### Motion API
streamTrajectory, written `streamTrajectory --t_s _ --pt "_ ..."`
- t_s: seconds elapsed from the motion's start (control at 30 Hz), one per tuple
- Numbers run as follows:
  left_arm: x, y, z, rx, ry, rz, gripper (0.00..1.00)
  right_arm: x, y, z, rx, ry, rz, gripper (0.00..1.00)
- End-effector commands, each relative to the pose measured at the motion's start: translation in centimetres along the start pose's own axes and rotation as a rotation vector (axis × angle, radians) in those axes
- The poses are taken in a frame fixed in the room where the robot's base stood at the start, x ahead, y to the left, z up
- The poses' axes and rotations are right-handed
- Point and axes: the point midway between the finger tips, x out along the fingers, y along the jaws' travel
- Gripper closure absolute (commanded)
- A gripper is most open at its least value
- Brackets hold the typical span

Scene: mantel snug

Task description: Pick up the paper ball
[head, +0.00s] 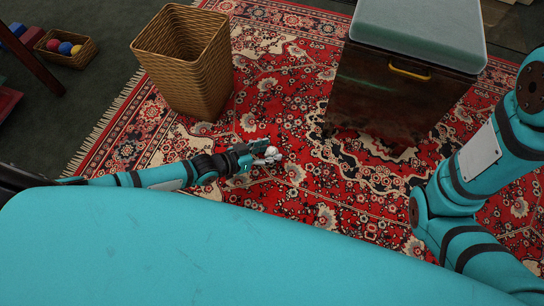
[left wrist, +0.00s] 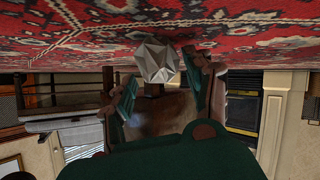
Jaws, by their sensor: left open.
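The paper ball (head: 272,151) is a small, crumpled white ball on the red patterned rug. In the head view my left gripper (head: 266,156) is low over the rug, right at the ball. In the left wrist view, which looks upside down, the faceted ball (left wrist: 155,62) lies between the two spread fingers of the left gripper (left wrist: 160,85). The fingers are open, with a gap to the ball showing on both sides. My right arm shows at the right of the head view, but its gripper is out of view.
A wicker basket (head: 188,65) stands on the rug behind my left gripper. A dark wooden box with a grey-green padded top (head: 420,30) stands to the right. A small basket (head: 68,48) with colored balls is at far left. Patterned rug (head: 300,100) around the ball is clear.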

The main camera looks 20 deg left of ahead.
Motion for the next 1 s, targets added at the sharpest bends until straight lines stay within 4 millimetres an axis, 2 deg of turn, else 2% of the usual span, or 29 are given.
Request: streamTrajectory --t_s 0.03,0.1,0.4,0.57,1.0 --pt "1.04 -0.20 0.32 0.000 0.004 0.000 0.46 -1.03 -0.22 -0.36 0.000 0.000 0.000 0.16" --pt "1.61 -0.18 0.21 0.001 0.002 -0.001 0.46 -1.33 -0.28 -0.47 0.000 0.000 0.000 0.16" --pt "1.83 -0.08 -0.06 0.001 0.000 -0.001 0.46 -1.25 -0.27 -0.46 0.000 0.001 0.000 0.16" --pt "1.82 -0.09 -0.04 0.001 0.000 -0.001 0.67 -1.25 -0.27 -0.46 0.000 0.001 0.000 0.16" --pt "1.70 -0.04 -0.20 0.001 0.000 -0.001 0.68 -1.05 -0.22 -0.36 0.000 0.000 0.000 0.16"
